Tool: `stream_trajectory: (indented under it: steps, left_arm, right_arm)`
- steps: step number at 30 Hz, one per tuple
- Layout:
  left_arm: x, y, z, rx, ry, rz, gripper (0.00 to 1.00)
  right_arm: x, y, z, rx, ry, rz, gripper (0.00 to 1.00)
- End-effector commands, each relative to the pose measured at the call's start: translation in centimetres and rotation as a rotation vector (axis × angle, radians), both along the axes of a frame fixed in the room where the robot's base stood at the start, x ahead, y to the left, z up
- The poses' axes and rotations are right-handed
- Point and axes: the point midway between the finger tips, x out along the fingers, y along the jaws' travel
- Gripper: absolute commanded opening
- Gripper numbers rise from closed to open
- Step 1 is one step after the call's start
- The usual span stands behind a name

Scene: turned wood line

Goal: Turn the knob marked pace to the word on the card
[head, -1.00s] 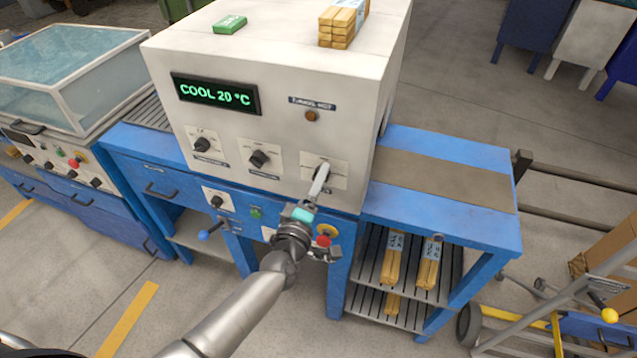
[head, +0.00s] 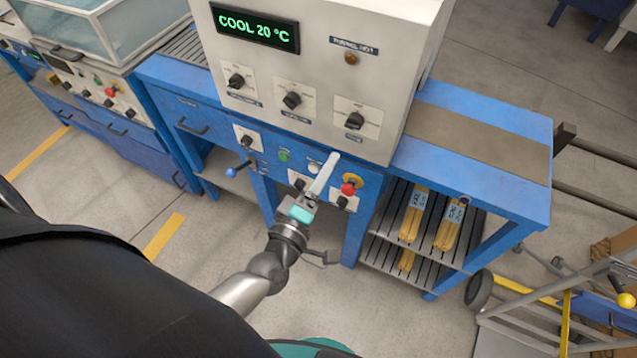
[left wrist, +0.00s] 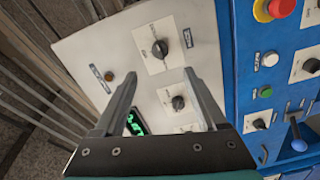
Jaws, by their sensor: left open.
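The white machine front carries a row of three black knobs in the head view: left knob (head: 236,81), middle knob (head: 292,100) and right knob (head: 354,121). Their small labels are too blurred to read surely, so I cannot tell which says pace. I cannot make out a card. My left gripper (head: 324,178) is open and empty, below and left of the right knob in the head view, apart from it. In the left wrist view the open fingers (left wrist: 161,76) point at the white panel, with the right knob (left wrist: 160,48) beyond their tips and the middle knob (left wrist: 178,103) between them.
A green-lit display (head: 255,27) reads COOL 20 °C. A brown round lamp (head: 351,58) sits above the right knob. Below, the blue panel holds a red button (head: 348,189), more knobs and a blue-tipped lever (head: 232,172). Wood bundles (head: 413,216) lie on the lower shelf.

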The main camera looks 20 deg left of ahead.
Motion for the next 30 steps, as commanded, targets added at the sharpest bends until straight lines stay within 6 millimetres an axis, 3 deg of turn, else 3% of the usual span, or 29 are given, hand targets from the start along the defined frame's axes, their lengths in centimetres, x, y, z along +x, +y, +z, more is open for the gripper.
stream_trajectory:
  steps: [3,9,26,30]
  left_arm:
    - [-1.6,0.0,-0.1,0.000,0.001,-0.002,0.74]
    - [-2.8,0.1,0.0,0.000,0.000,-0.001,0.74]
    - [-2.9,0.1,0.0,0.000,0.000,-0.001,0.74]
    - [-3.0,0.0,-1.8,0.044,0.029,-0.013,0.74]
  right_arm:
    - [0.0,0.0,-0.2,0.000,0.000,0.000,0.50]
    - [0.0,0.0,-0.2,0.000,0.000,0.000,0.50]
    - [0.0,0.0,-0.2,0.000,0.000,0.000,0.50]
    - [0.0,0.0,-0.7,0.000,0.000,0.000,0.50]
